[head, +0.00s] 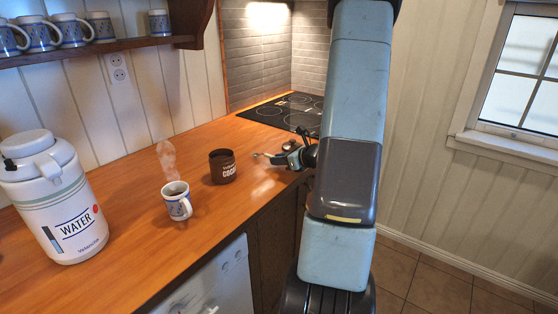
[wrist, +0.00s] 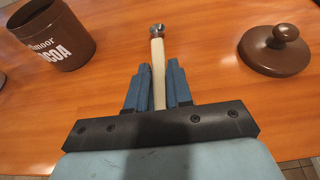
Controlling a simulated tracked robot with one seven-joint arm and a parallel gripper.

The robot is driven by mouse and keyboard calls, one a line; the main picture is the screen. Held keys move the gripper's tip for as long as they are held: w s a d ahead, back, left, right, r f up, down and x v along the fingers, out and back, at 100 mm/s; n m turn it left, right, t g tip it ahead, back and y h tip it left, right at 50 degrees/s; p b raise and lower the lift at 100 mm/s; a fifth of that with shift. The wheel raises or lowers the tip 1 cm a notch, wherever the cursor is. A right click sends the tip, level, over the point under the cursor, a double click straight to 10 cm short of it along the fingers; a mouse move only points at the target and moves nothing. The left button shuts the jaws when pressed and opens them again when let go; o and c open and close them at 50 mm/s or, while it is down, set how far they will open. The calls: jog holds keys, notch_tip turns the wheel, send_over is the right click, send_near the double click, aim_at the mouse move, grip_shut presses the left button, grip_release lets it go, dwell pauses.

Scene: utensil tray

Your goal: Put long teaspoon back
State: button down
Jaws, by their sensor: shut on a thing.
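The long teaspoon (wrist: 158,62) has a pale handle and a small metal end. My gripper (wrist: 157,85) is shut on its handle, with one blue finger on each side. The metal end points away from my gripper, toward the far side of the counter in the wrist view. In the head view, my gripper (head: 300,157) is above the counter near its front edge, right of the cocoa tin, and the teaspoon (head: 266,155) sticks out to the left. Whether the spoon touches the counter is unclear. I see no utensil tray in either view.
An open brown cocoa tin (head: 222,168) stands left of my gripper; its brown lid (wrist: 275,50) lies to the right in the wrist view. A steaming mug (head: 177,202) and a water dispenser (head: 55,200) stand further left. A black cooktop (head: 285,112) lies behind.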

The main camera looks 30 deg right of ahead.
jog(key=shift+f, duration=0.55)
jog(key=c, duration=0.9)
grip_release()
jog(key=shift+c, duration=0.2)
jog(key=v, duration=1.3)
jog(key=shift+s+d+r, duration=0.15)
jog(key=shift+s, duration=0.15)
